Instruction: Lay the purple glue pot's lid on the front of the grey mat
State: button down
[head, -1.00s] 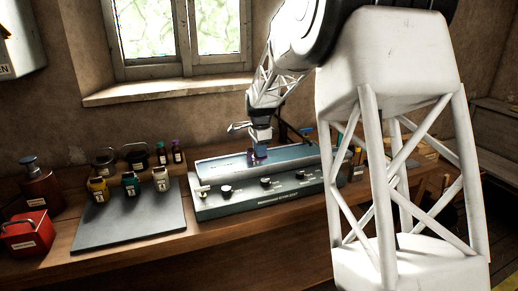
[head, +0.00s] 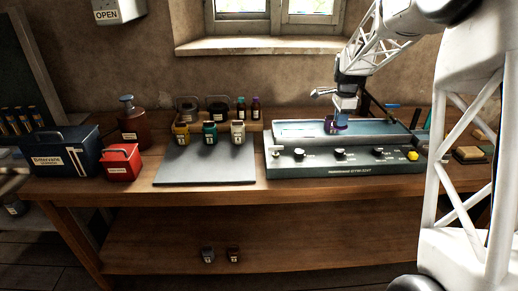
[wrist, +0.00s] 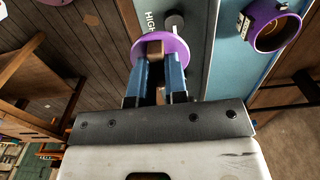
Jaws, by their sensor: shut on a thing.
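The purple lid (wrist: 178,45) is a round disc, gripped by its brown knob between the blue fingers of my gripper (wrist: 156,62). In the wrist view the purple glue pot (wrist: 270,26) is apart from the lid, its mouth open, over the blue top of the device. In the head view my gripper (head: 341,114) is above the device's tray, with small purple parts (head: 335,127) at its tip; lid and pot are hard to tell apart there. The grey mat (head: 205,172) lies left of the device, its front part bare.
Yellow (head: 181,133), teal (head: 209,133) and white (head: 238,133) pots stand along the mat's back. The device (head: 345,160) has knobs along its front. A red box (head: 120,163), a dark blue box (head: 62,153) and a brown pump bottle (head: 132,125) stand left of the mat.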

jog(key=s+a+f, duration=0.4)
jog(key=a, duration=0.8)
jog(key=s+a+f, duration=0.4)
jog(key=a+f, duration=0.1)
jog(key=a, duration=0.7)
jog(key=s+a+f, duration=0.4)
jog(key=a, duration=0.9)
jog(key=shift+f, duration=0.15)
send_over(225, 167)
jog(key=shift+w+f, duration=0.15)
jog(key=shift+f, duration=0.6)
jog(key=shift+f, duration=1.75)
jog(key=shift+f, duration=0.1)
jog(key=c, duration=1.1)
grip_release()
jog(key=shift+c, duration=0.2)
